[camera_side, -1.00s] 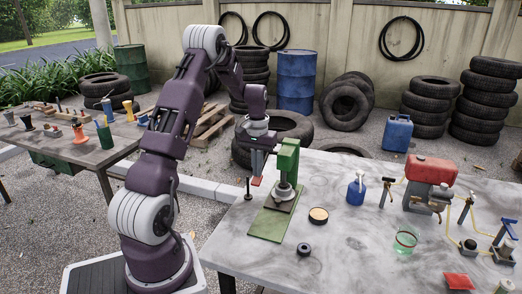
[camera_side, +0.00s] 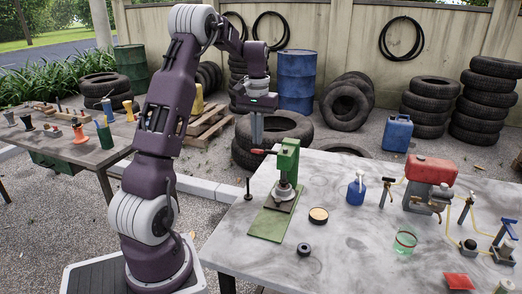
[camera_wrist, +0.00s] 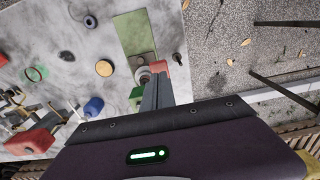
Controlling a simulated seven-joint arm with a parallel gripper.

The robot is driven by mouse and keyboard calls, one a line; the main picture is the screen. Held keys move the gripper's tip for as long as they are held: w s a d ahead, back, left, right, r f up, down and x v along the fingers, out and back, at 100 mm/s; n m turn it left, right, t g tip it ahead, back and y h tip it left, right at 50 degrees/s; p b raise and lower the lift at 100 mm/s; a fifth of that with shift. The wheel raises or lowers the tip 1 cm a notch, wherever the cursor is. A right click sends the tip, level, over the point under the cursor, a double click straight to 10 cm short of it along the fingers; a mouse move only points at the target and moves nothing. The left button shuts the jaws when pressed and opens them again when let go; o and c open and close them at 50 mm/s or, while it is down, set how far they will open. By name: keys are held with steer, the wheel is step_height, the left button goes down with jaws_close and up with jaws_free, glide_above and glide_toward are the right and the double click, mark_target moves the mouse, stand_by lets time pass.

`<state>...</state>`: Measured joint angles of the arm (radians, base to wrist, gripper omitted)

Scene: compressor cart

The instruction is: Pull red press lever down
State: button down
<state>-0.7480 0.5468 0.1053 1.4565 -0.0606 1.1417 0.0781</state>
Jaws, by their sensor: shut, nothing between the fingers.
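The green press (camera_side: 288,160) stands on its green base plate (camera_side: 268,225) at the left part of the grey table. Its red lever (camera_side: 262,152) sticks out to the left from the press head, about level. My gripper (camera_side: 256,144) is shut and empty, pointing down, with its fingertips just above or behind the lever; I cannot tell if they touch. In the wrist view, the shut fingers (camera_wrist: 157,84) overlap the red lever (camera_wrist: 157,68), and the green press head (camera_wrist: 136,95) shows beside them, partly hidden.
A round tan-topped tin (camera_side: 318,215), a dark ring (camera_side: 304,249) and a blue bottle (camera_side: 356,188) stand right of the press. A small dark peg (camera_side: 248,190) stands left of it. A red-tanked compressor (camera_side: 430,175) is farther right. Table space in front is clear.

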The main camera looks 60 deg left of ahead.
stand_by(0.4)
steer(key=shift+r, duration=2.5)
steer(key=s+d+r+m+t, duration=0.15)
steer(key=d+r, duration=0.25)
steer(key=d, duration=0.7)
steer(key=s+d+r+m+t, duration=0.1)
steer(key=s+d+r+m, duration=0.25)
steer(key=d, duration=0.65)
steer(key=s+d+f+m+t, duration=0.3)
steer(key=s+d+f+m, duration=0.1)
steer(key=s+d, duration=0.8)
steer(key=shift+s+f, duration=0.3)
steer(key=shift+s, duration=0.45)
